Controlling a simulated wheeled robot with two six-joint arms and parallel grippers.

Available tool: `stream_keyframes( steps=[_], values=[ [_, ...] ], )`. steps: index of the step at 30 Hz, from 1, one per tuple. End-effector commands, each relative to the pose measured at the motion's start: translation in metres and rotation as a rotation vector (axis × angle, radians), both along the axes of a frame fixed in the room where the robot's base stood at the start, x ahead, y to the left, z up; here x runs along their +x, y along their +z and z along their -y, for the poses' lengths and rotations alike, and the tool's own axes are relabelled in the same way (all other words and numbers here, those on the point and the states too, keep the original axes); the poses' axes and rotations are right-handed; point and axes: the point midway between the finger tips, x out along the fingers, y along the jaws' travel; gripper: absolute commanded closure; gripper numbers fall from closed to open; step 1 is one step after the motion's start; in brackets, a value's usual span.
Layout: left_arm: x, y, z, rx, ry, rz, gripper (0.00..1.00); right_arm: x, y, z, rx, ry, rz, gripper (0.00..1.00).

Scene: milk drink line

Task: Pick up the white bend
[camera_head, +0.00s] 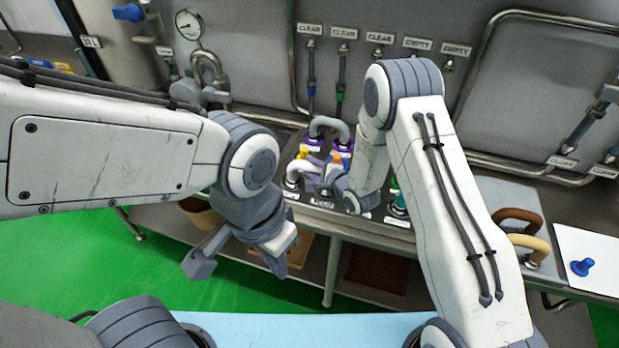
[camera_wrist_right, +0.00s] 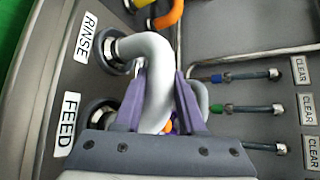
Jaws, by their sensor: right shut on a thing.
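The white bend (camera_wrist_right: 155,75) is a thick curved pipe in the right wrist view. One end sits at the port beside the RINSE label. My right gripper (camera_wrist_right: 160,70) is shut on the bend, with a purple-grey finger on either side. In the head view a part of the white bend (camera_head: 294,173) shows at the left of my right gripper (camera_head: 318,180), low on the port panel. My left gripper (camera_head: 237,266) is open and empty, in front of the bench edge.
A grey bend (camera_head: 330,124) arches between purple collars behind my right gripper. A brown bend (camera_head: 517,213) and a tan bend (camera_head: 530,243) stand at the right. A white board (camera_head: 600,252) with a blue piece (camera_head: 582,267) lies farther right. Pipes run along the back wall.

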Motion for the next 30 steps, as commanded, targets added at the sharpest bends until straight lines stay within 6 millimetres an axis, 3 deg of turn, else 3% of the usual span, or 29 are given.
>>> stream_keyframes(
  steps=[20,30],
  values=[
    [0.000,-0.001,0.000,0.000,0.000,0.000,1.00,0.001,0.003,0.000,0.002,0.000,0.005,1.00],
    [0.000,-0.012,0.000,0.000,-0.001,0.000,1.00,0.002,0.031,-0.001,0.003,0.000,0.009,1.00]
  ],
)
